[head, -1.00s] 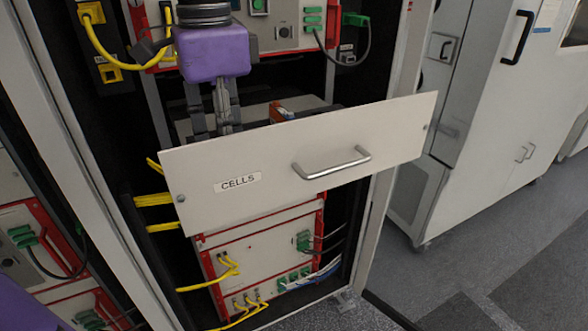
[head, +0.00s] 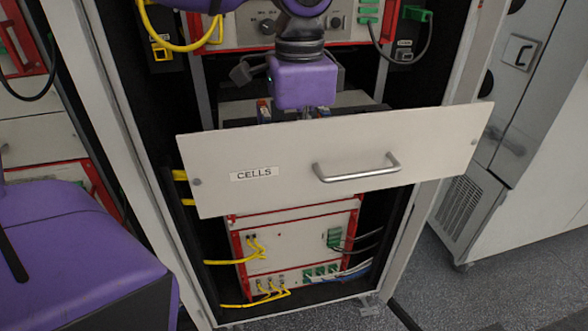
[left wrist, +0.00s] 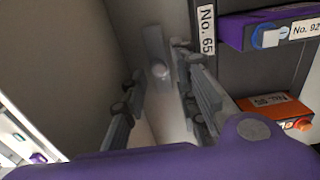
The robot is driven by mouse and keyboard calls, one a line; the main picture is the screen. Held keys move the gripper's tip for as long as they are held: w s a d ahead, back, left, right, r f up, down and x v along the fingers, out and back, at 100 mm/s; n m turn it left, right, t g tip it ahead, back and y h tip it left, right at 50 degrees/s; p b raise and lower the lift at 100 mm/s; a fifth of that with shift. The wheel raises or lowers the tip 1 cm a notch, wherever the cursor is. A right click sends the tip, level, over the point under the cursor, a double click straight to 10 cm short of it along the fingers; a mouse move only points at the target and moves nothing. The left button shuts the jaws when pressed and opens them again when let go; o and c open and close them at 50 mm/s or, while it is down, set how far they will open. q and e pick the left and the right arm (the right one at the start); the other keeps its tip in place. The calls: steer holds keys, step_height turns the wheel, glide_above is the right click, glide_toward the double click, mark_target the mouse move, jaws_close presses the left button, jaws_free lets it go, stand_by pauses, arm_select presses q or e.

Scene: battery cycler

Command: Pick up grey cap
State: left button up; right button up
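My left gripper (head: 304,112) reaches down into the open drawer marked CELLS (head: 215,185). In the head view its fingers are mostly hidden behind the drawer front. In the left wrist view my left gripper (left wrist: 161,66) is open, with a clear gap between its fingers. A small round pale-grey thing (left wrist: 160,70) shows in that gap, on or against a grey strip. It may be the grey cap, but it is too blurred to be sure. The fingers do not visibly grip it. My right gripper is not in view.
The drawer's inner wall (left wrist: 60,50) rises close on the left in the wrist view. A purple cell (left wrist: 240,32) and an orange cell (left wrist: 290,122) lie on the right. The drawer handle (head: 357,168) juts forward. Yellow cables (head: 240,258) hang below.

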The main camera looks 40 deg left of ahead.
arm_select(q)
step_height(320, 180, down, 2)
steer(key=shift+f, duration=0.1)
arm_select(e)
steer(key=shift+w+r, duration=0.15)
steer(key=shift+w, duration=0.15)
arm_select(q)
steer(key=c, duration=0.6)
